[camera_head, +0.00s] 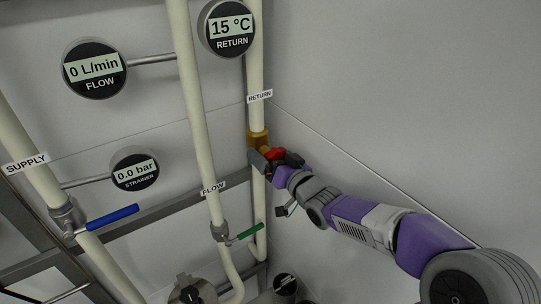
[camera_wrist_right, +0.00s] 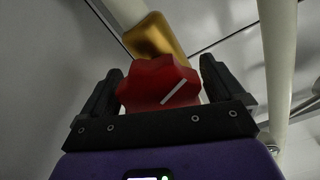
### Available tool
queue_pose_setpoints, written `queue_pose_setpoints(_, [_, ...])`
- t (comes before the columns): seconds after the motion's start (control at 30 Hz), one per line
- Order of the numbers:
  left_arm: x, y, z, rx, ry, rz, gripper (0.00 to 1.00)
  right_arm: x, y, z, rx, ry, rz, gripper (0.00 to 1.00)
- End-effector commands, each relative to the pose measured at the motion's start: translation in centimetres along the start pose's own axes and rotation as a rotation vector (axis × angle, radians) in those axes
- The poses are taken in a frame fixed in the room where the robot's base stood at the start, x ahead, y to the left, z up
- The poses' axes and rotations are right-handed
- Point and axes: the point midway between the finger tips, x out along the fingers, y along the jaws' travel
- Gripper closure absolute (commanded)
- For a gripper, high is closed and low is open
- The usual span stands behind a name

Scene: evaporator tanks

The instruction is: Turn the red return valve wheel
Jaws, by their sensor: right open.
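The red return valve wheel (camera_head: 276,154) sits on a brass valve body (camera_head: 258,139) on the return pipe in the head view. In the right wrist view the red lobed wheel (camera_wrist_right: 158,84) fills the space between the fingers, with a white line on its face and the brass body (camera_wrist_right: 155,38) behind it. My right gripper (camera_head: 274,158) is at the wheel, partly covering it in the head view. Its open fingers (camera_wrist_right: 162,88) stand on either side of the wheel. Whether they touch it cannot be told. My left gripper is not in view.
The return gauge (camera_head: 231,28) reads 15 °C above the valve. The flow gauge (camera_head: 94,69) reads 0 L/min and the strainer gauge (camera_head: 134,169) 0.0 bar. A blue lever (camera_head: 112,217) and a green lever (camera_head: 246,233) stick out from neighbouring pipes. Bare wall lies right.

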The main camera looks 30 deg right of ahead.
Motion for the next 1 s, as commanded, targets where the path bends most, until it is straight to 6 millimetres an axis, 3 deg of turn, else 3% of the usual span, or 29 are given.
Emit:
queue_pose_setpoints(0.5, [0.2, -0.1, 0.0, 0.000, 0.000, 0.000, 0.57, -6.7, 0.0, -0.1, 0.000, 0.003, 0.000, 0.05])
queue_pose_setpoints(1.0, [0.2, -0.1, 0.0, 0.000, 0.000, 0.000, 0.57, -7.3, 0.0, 0.0, 0.000, 0.001, 0.000, 0.05])
